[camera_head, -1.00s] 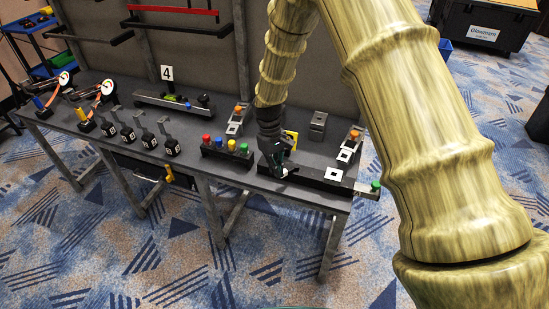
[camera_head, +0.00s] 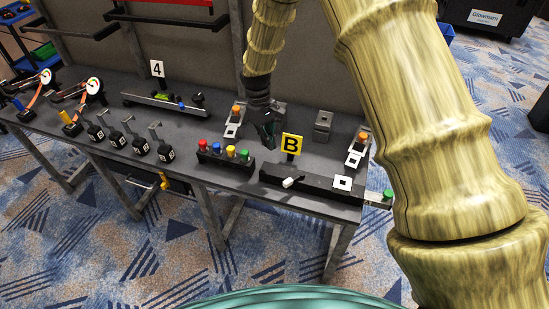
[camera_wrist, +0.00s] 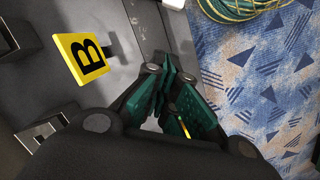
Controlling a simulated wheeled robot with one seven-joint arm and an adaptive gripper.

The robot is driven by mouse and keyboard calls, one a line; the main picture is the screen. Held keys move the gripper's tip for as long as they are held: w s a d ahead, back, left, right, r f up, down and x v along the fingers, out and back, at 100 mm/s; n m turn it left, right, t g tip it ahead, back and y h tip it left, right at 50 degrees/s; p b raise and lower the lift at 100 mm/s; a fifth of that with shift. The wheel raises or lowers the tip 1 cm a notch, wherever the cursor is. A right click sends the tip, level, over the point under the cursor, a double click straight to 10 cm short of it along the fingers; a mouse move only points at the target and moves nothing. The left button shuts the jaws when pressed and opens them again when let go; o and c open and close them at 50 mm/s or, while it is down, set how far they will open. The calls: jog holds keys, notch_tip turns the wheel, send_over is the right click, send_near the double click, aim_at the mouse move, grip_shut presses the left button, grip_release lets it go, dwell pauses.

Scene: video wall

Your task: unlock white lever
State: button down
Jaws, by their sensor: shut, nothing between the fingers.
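The white lever (camera_head: 291,183) is a small white handle on the long black bar (camera_head: 318,189) near the front edge of the table. My gripper (camera_head: 268,142) is above the table, behind and to the left of the lever, beside the yellow B sign (camera_head: 292,145). It does not touch the lever. In the wrist view my gripper (camera_wrist: 172,68) has its dark green fingers together and empty, with the B sign (camera_wrist: 82,57) to their left. The lever does not show in the wrist view.
A block with red, blue, yellow and green knobs (camera_head: 224,156) stands left of the bar. A white square plate (camera_head: 342,183) is on the bar's right part. Grey blocks and orange-topped fixtures (camera_head: 362,138) stand behind. Carpet lies in front of the table.

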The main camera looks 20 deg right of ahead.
aim_at(279, 177)
jog(key=p+x, duration=0.3)
jog(key=x, duration=0.6)
jog(key=shift+s+f, duration=0.2)
jog(key=s+p, duration=0.1)
jog(key=s+d+p, duration=0.1)
jog(key=shift+s, duration=0.3)
jog(key=shift+s+d+f, duration=0.15)
jog(key=shift+s, duration=0.35)
